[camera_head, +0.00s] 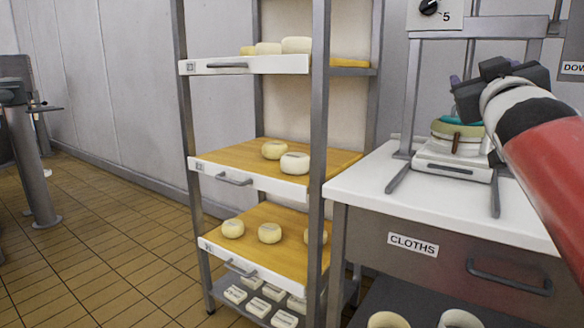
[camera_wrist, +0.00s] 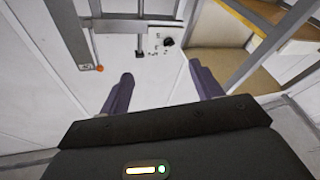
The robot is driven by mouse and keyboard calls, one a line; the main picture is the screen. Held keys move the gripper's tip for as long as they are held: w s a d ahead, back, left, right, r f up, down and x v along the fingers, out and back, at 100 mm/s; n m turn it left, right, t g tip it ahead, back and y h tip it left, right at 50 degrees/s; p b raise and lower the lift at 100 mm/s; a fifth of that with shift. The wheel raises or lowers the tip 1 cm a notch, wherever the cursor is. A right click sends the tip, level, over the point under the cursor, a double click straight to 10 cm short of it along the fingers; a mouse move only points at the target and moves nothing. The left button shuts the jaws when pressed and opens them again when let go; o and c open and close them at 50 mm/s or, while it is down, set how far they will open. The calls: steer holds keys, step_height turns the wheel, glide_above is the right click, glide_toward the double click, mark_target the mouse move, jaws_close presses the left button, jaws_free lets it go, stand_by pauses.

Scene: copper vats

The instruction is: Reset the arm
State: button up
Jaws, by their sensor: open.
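My gripper shows in the wrist view (camera_wrist: 160,88) with its two dark fingers spread apart and nothing between them. Beyond the fingers are a pale wall and a panel with a black knob (camera_wrist: 168,42). In the head view my red and white arm reaches in from the right edge, above the white worktop (camera_head: 372,180). The fingers are mostly hidden behind the dark wrist there.
A grey rack with several shelves (camera_head: 319,150) holds pale cheeses, such as one on the middle shelf (camera_head: 295,163). On the worktop a frame stands around a small white scale (camera_head: 453,170) bearing a round item. A drawer labelled CLOTHS (camera_head: 413,244) is closed.

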steer(key=s+a+f+m+g+y, duration=0.1)
steer(key=s+a+f+g, duration=0.15)
steer(key=f, duration=0.55)
steer(key=s+a+f+g+y, duration=0.1)
steer(key=s+a+f+g, duration=0.15)
steer(key=f, duration=0.55)
steer(key=s+a+f+m+g+y, duration=0.1)
steer(key=s+a+f+g, duration=0.15)
steer(key=f, duration=0.55)
steer(key=s+a+f+g+y, duration=0.1)
steer(key=s+a+f+g, duration=0.1)
steer(key=s+f, duration=0.2)
steer(key=s+a+f+g+y, duration=0.1)
steer(key=s+a+f+g, duration=0.1)
steer(key=f, duration=0.6)
steer(key=s+a+f+n+g+y, duration=0.1)
steer(key=s+a+f+g, duration=0.2)
steer(key=s+f, duration=0.3)
steer(key=shift+s+a+f, duration=0.15)
steer(key=shift+s+a, duration=0.05)
steer(key=shift+s, duration=0.3)
steer(key=shift+c, duration=0.5)
